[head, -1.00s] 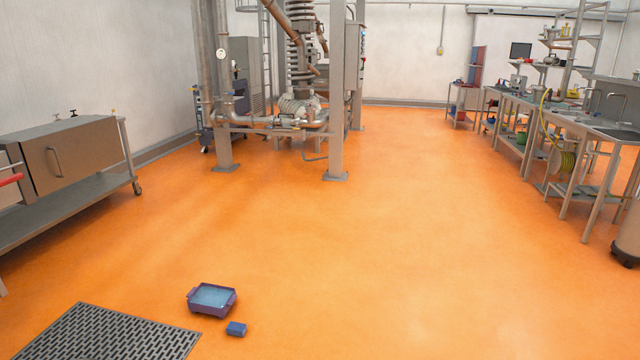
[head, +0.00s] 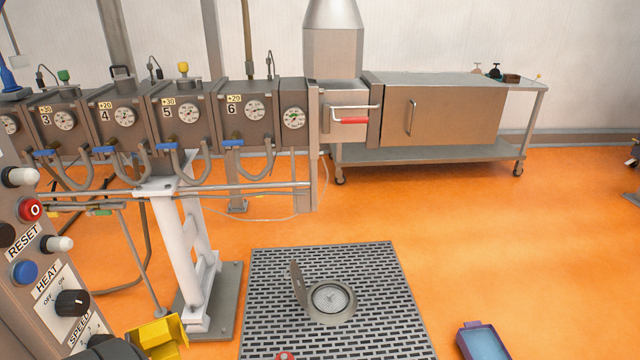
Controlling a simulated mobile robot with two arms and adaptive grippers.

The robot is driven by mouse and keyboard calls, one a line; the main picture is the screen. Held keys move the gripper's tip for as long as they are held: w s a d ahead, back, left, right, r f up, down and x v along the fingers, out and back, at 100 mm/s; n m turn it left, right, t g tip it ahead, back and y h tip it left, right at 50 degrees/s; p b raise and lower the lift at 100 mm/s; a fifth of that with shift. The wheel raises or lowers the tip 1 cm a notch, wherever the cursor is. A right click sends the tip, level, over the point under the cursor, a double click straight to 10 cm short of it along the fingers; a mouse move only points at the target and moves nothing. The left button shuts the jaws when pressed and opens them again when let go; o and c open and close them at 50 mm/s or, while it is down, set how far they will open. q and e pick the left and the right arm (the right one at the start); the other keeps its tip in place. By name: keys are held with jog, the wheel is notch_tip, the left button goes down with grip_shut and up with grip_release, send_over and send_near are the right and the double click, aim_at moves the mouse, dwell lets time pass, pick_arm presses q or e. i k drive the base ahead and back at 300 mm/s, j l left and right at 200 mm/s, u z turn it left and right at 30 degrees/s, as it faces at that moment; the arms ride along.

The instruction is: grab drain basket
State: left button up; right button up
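A round drain (head: 348,316) sits in the dark slotted floor grate in the head view, low and just right of the middle. Its hinged lid (head: 298,284) stands open, tilted up on the left side. Inside the opening is a light, perforated round piece that looks like the drain basket (head: 331,299). Nothing covers it from this view.
The floor grate (head: 390,270) lies flat on the orange floor. A blue-purple tub (head: 484,342) stands right of it. A white machine stand (head: 196,260) and a control panel (head: 40,260) are at left. A steel cart (head: 430,155) is behind.

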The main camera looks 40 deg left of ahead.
aim_at(330, 297)
jog(key=i+j+u, duration=0.15)
jog(key=i+u, duration=0.2)
jog(key=u, duration=0.15)
jog(key=i+u, duration=0.3)
jog(key=u, duration=0.15)
jog(key=i+l+u, duration=0.1)
jog(key=i+u, duration=0.25)
jog(key=u, duration=0.15)
jog(key=i+l+u, duration=0.25)
jog(key=u, duration=0.25)
jog(key=i+l+u, duration=0.3)
jog(key=u, duration=0.15)
